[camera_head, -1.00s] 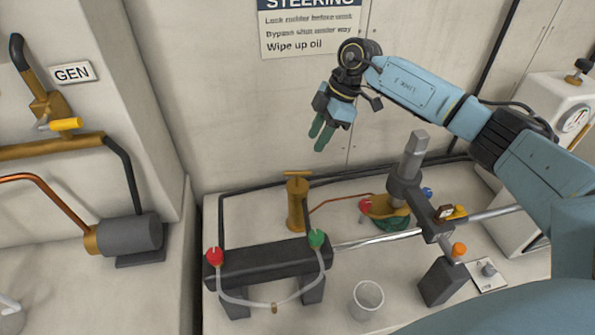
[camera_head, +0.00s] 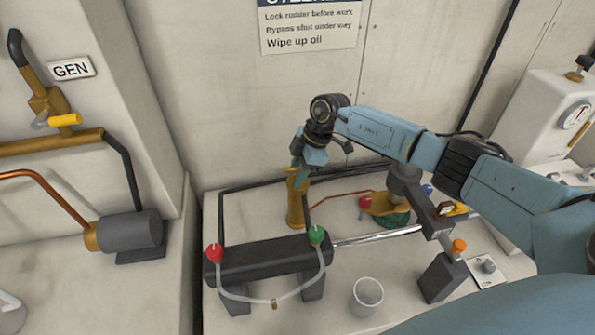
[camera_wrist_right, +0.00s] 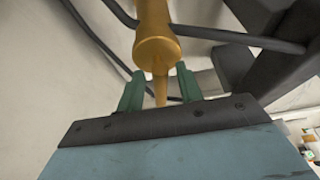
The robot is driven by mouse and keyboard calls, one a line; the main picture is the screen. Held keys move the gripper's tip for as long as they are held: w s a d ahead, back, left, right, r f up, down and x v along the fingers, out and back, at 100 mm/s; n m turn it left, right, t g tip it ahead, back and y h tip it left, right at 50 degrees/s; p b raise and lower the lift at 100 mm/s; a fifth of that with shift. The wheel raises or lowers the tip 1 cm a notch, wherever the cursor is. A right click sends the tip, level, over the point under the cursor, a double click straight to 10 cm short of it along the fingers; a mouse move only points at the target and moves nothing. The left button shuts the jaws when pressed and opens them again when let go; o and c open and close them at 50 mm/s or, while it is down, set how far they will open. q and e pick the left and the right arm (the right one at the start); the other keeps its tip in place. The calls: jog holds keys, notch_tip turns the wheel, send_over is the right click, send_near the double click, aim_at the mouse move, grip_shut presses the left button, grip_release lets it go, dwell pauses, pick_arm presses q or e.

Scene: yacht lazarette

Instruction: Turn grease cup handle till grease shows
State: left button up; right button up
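The brass grease cup (camera_head: 295,208) stands upright behind the dark steering cylinder, against the back wall side of the bench. My right gripper (camera_head: 298,168) points down at its top, and its green fingers cover most of the T-handle in the head view. In the right wrist view, the brass cup body (camera_wrist_right: 156,30) is close ahead. Its thin stem (camera_wrist_right: 160,88) runs between the two green fingers of my right gripper (camera_wrist_right: 158,80), with a gap on each side. I cannot make out any grease. My left gripper is out of view.
The dark cylinder (camera_head: 262,260) has a red knob (camera_head: 214,253), a green knob (camera_head: 317,235) and a clear hose in front. A clear cup (camera_head: 367,296) stands on the bench.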

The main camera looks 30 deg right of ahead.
jog(key=shift+c, duration=0.2)
grip_shut()
jog(key=shift+n+g, duration=0.5)
jog(key=shift+n, duration=0.7)
jog(key=shift+o, duration=0.2)
grip_release()
jog(key=shift+r, duration=0.1)
